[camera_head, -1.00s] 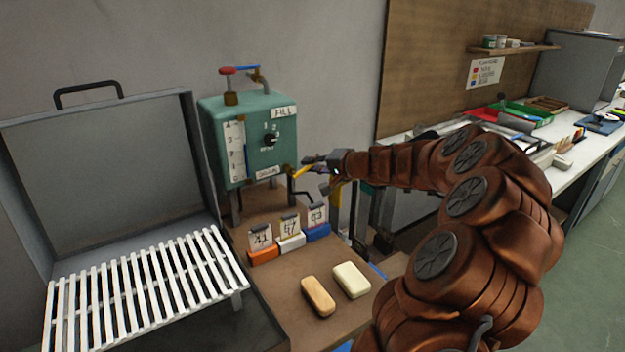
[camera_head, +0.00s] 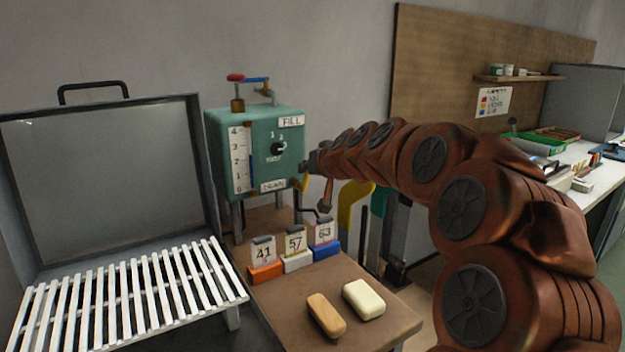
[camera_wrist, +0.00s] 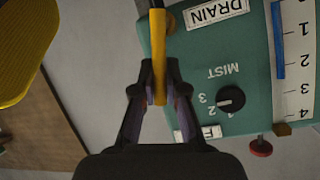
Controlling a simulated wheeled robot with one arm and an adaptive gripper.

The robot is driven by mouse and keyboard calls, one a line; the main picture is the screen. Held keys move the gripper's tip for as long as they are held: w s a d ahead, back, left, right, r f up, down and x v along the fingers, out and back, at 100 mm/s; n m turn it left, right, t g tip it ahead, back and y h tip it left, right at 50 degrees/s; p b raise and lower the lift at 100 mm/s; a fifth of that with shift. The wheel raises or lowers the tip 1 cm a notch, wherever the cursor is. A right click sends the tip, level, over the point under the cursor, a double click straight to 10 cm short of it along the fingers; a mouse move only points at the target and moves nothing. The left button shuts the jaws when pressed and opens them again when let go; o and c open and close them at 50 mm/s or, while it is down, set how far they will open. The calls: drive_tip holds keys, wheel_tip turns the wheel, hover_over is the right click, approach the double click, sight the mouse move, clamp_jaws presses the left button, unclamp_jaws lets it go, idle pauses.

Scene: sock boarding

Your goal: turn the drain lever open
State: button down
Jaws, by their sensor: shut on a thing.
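The teal tank box (camera_head: 262,150) stands on legs at the back of the brown bench, with a DRAIN label (camera_head: 272,186) low on its front. The yellow drain lever (camera_head: 304,182) shows as a small piece at the box's lower right, partly hidden by my arm. In the wrist view the lever (camera_wrist: 158,60) runs up and down the picture beside the DRAIN label. My gripper (camera_wrist: 156,88) is shut on the lever, one finger on each side. In the head view my gripper (camera_head: 313,163) is beside the box's right side.
A yellow form (camera_head: 352,204) stands right of the bench. A black dial (camera_head: 278,149) is on the box front and a red-ended handle (camera_head: 240,78) on top. Number cards (camera_head: 296,243) and two soap-like blocks (camera_head: 326,315) occupy the bench. A white slatted rack (camera_head: 120,295) is at left.

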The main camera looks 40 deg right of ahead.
drive_tip(key=shift+a+n+h+b, duration=0.65)
drive_tip(key=shift+a+n+h, duration=0.05)
drive_tip(key=shift+n, duration=0.3)
drive_tip(key=shift+a, duration=0.1)
drive_tip(key=c, duration=1.2)
unclamp_jaws()
drive_tip(key=shift+s+r, duration=0.1)
drive_tip(key=shift+r, duration=0.05)
drive_tip(key=v, duration=1.1)
drive_tip(key=shift+s+a, duration=0.2)
drive_tip(key=shift+s, duration=0.2)
